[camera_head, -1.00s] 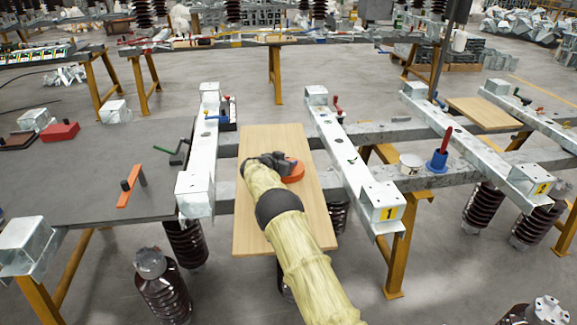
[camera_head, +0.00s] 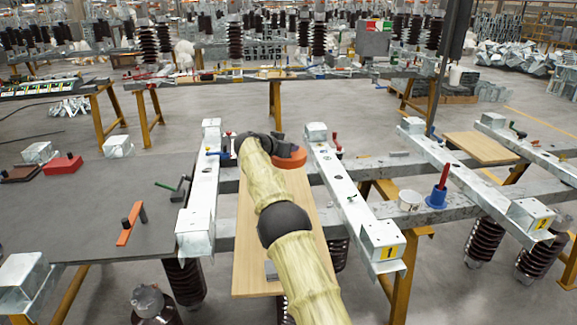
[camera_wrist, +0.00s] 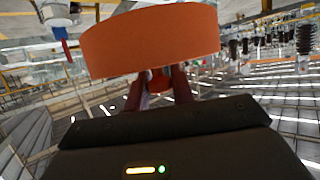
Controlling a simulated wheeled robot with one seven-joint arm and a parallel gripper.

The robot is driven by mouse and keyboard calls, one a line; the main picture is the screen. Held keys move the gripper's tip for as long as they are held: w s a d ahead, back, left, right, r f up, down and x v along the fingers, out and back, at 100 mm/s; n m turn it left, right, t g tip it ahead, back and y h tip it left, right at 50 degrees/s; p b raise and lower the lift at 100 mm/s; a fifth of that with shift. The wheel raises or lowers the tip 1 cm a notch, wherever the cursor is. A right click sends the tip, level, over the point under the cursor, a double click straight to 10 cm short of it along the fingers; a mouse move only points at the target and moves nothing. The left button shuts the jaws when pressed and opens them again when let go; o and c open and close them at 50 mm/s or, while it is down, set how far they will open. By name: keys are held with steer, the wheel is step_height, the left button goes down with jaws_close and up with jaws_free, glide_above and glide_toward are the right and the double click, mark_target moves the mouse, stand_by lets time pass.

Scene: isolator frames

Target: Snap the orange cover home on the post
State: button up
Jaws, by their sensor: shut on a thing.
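The orange cover (camera_head: 289,158) is a short round disc at the end of my arm. In the wrist view the cover (camera_wrist: 155,40) fills the upper middle, held up by the two fingers. My gripper (camera_wrist: 160,85) is shut on a narrow orange part under the cover's wide body. In the head view my gripper (camera_head: 277,146) is dark and partly hidden by my sleeved arm. The cover appears above the far end of the wooden board, between two pale metal rails. I cannot tell which thing is the post.
The wooden board (camera_head: 250,240) spans the gap between the left rail (camera_head: 202,190) and the rail marked 1 (camera_head: 350,195). A blue holder (camera_head: 436,199) with a red handle stands at right. A grey tabletop (camera_head: 90,220) lies left.

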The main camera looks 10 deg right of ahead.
step_height(320, 180, up, 6)
steer(key=p, duration=0.3)
steer(key=shift+r, duration=0.25)
steer(key=shift+r, duration=0.1)
